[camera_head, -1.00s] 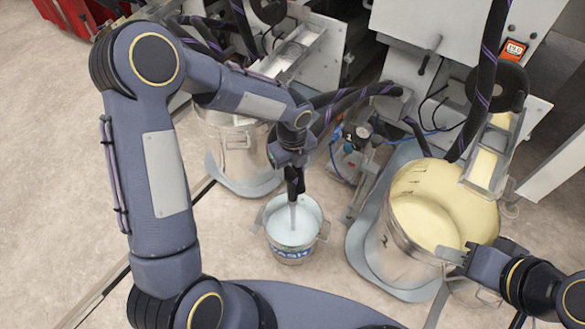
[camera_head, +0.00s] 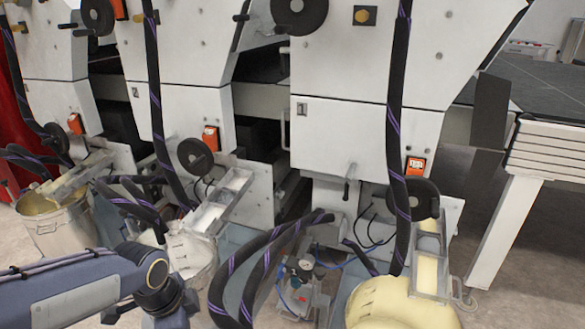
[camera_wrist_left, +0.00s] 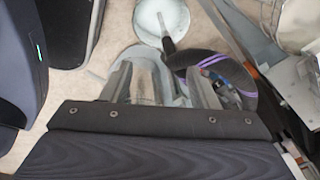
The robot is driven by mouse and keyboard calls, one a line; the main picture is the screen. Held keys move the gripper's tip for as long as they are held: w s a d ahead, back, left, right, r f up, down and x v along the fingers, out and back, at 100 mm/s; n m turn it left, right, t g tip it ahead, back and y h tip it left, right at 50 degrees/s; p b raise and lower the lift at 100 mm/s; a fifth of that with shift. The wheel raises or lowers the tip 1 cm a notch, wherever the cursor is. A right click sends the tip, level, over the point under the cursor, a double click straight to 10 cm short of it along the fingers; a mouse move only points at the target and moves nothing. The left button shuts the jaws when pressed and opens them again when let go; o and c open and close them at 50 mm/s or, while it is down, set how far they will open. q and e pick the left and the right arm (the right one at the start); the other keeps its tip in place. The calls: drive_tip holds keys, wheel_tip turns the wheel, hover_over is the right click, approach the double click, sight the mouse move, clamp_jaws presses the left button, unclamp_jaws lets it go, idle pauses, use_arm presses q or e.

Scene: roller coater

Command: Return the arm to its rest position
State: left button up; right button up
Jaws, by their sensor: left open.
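My left arm (camera_head: 75,290) reaches in at the lower left of the head view, and its gripper lies below that picture. In the left wrist view my left gripper (camera_wrist_left: 160,85) has its two fingers spread apart with nothing held between them. A small bucket (camera_wrist_left: 177,12) with pale contents is beyond the fingers at the top. A thin tool with a dark handle (camera_wrist_left: 168,44) leans in this bucket, clear of the fingers. My right gripper is in neither current view.
White machines (camera_head: 345,60) fill the back of the head view. Black hoses with purple stripes (camera_head: 398,150) hang in front. A pot with cream contents (camera_head: 395,305) stands at lower right, another (camera_head: 60,220) at left. A grey table (camera_head: 560,140) is at right.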

use_arm(q)
drive_tip(key=s+r+n+t+h, duration=0.3)
drive_tip(key=s+r+n+t, duration=0.15)
drive_tip(key=s+n, duration=1.05)
wheel_tip(320, 180, up, 27)
drive_tip(key=w+p, duration=0.1)
drive_tip(key=p, duration=2.5)
drive_tip(key=shift+w+n+g+p, duration=0.3)
drive_tip(key=shift+n+g+p, duration=0.05)
drive_tip(key=shift+n, duration=0.05)
